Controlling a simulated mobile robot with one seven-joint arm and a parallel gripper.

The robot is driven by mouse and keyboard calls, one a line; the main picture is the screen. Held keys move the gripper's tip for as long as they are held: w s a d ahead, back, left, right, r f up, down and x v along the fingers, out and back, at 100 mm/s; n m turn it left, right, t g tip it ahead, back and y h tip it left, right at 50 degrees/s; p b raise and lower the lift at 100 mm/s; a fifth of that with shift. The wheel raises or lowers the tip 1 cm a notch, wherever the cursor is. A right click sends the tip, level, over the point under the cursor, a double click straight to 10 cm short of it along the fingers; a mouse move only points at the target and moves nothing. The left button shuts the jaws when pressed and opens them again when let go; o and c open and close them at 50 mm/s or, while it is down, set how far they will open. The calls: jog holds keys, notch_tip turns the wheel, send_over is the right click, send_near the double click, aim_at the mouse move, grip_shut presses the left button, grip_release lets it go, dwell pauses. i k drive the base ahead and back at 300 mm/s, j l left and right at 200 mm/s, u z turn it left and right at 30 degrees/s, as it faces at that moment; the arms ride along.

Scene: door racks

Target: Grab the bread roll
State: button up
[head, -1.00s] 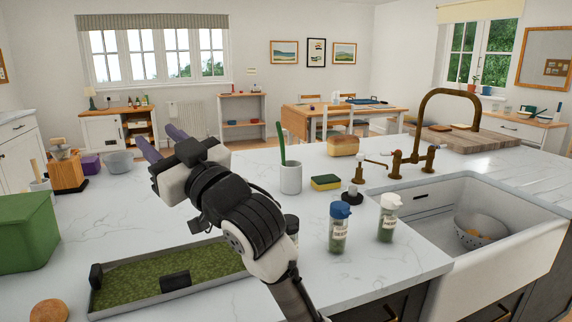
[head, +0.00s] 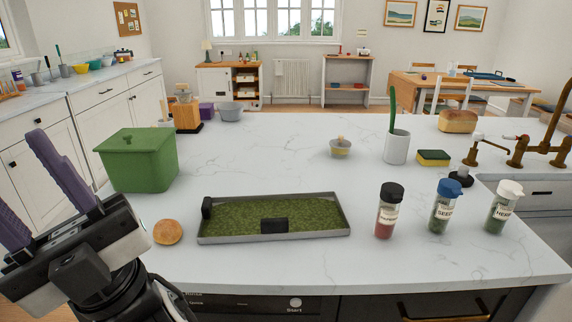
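The bread roll (head: 168,232) is a small round golden-brown bun. It lies on the white marble counter (head: 275,145) near its front edge, between the green lidded box and the shallow tray. All of its top shows. My gripper (head: 18,175) is at the far left of the head view, with two purple fingers pointing up and to the left, away from the roll. The fingers stand apart with nothing between them. The gripper's body is left of the roll in the picture, and I see a gap between them.
A green box (head: 138,162) stands behind the roll. A metal-rimmed tray (head: 275,238) with a green mossy bed is close on its right. The counter's middle is clear.

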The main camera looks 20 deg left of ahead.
aim_at(166, 231)
jog(key=u, duration=1.2)
